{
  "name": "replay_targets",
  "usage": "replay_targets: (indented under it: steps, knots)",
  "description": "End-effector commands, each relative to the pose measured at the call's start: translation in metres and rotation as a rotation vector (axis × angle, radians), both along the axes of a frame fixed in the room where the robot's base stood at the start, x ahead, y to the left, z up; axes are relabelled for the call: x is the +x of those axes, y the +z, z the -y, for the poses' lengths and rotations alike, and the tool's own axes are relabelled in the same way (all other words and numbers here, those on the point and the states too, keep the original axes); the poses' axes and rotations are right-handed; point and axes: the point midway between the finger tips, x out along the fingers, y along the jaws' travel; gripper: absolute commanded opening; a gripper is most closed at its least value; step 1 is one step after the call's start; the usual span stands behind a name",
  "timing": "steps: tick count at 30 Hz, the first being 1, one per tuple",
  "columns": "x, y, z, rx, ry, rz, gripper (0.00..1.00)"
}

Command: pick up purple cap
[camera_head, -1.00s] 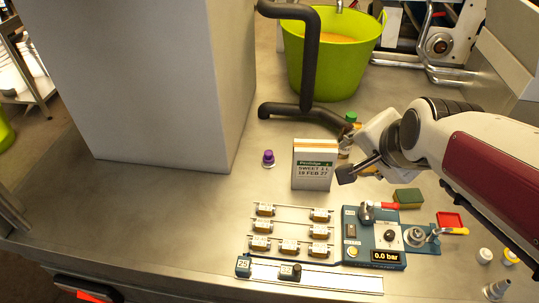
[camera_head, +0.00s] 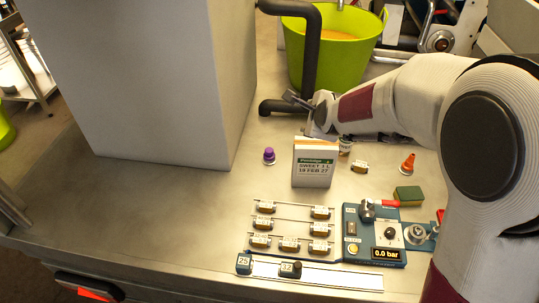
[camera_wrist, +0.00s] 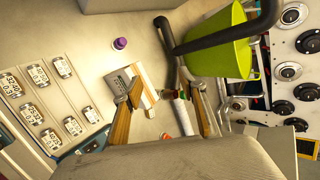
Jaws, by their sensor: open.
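The purple cap (camera_head: 269,154) stands on the steel table, left of the white label box (camera_head: 313,166). It also shows in the wrist view (camera_wrist: 120,43), near the top, beyond the box. My gripper (camera_head: 300,100) is behind the label box, near the dark pipe, to the right of and farther back than the cap. In the wrist view its two fingers (camera_wrist: 160,110) are spread apart, with nothing held between them. The cap is clear of both fingers.
A dark bent pipe (camera_head: 311,60) and a green tub (camera_head: 335,60) stand behind my gripper. A large grey block (camera_head: 150,80) rises left of the cap. A rack of small labelled blocks (camera_head: 290,228) and a blue gauge panel (camera_head: 375,237) lie in front. The table's left front is clear.

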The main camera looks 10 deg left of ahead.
Motion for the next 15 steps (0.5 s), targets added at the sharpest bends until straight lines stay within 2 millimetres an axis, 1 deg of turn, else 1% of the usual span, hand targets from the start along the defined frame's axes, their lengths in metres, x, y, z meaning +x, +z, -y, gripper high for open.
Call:
replay_targets:
  steps: [1, 6, 15]
  knots:
    - [0.007, -0.009, -0.006, 0.032, -0.024, -0.003, 0.41]
    - [0.031, -0.031, -0.023, 0.158, -0.121, 0.000, 0.41]
    - [0.065, -0.076, -0.053, 0.387, -0.285, 0.003, 0.41]
